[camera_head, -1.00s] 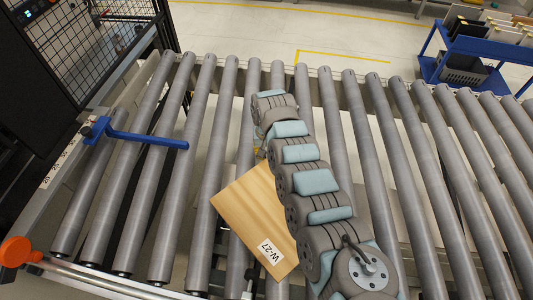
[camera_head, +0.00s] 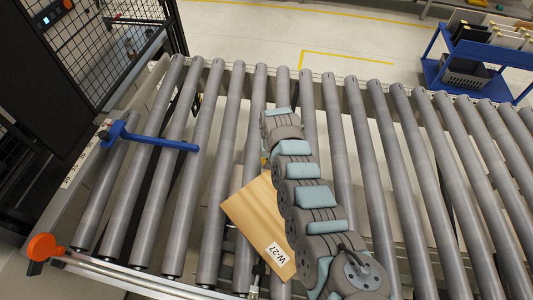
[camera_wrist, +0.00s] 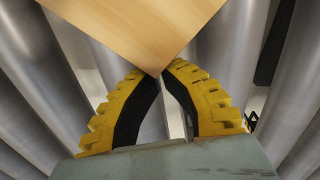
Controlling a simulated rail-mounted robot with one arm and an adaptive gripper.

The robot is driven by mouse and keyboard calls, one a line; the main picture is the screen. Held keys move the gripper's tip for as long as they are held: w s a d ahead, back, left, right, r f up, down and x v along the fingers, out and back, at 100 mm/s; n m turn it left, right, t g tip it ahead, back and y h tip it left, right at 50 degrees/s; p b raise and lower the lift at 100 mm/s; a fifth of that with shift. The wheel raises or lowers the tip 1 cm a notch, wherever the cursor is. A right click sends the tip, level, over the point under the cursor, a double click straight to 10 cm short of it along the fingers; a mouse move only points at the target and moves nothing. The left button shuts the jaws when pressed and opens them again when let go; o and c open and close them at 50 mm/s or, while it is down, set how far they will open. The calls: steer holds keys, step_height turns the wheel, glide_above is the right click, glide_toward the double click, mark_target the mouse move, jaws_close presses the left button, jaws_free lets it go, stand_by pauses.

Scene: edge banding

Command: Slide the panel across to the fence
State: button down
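The light wood panel (camera_head: 256,216) lies turned at an angle on the rollers, with a white W-27 label (camera_head: 278,255) near its front corner. My arm covers its right side. In the wrist view one corner of the panel (camera_wrist: 140,25) overlaps the fingertips of my gripper (camera_wrist: 160,76). The yellow fingers arch together with their tips shut at that corner. I cannot tell whether they touch the panel, but no grip on it shows. A blue bar (camera_head: 150,138) reaches over the rollers at the left; I cannot tell whether this is the fence.
Grey rollers (camera_head: 370,180) with open gaps fill the conveyor. A metal rail (camera_head: 130,280) with an orange knob (camera_head: 41,247) runs along the front left. A black mesh guard (camera_head: 95,45) stands at back left, and a blue cart (camera_head: 470,65) at back right.

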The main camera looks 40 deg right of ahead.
steer(key=shift+s+a+r+p, duration=0.2)
steer(key=shift+s+a+p, duration=0.8)
steer(key=shift+p, duration=1.2)
steer(key=p, duration=0.1)
steer(key=s+a+p, duration=0.1)
steer(key=shift+s+a+f+p, duration=0.1)
steer(key=shift+s+p, duration=0.15)
steer(key=shift+p, duration=0.15)
steer(key=shift+s+a+f, duration=0.1)
steer(key=shift+s+f, duration=0.1)
steer(key=shift+w+f, duration=0.1)
steer(key=shift+w+d+f+b, duration=0.1)
steer(key=shift+w+d+b, duration=0.45)
steer(key=shift+b, duration=0.4)
steer(key=shift+w+d+r+b, duration=0.75)
steer(key=shift+w+r+b, duration=0.2)
steer(key=shift+b, duration=0.1)
steer(key=shift+r+b, duration=0.6)
steer(key=shift+r, duration=3.65)
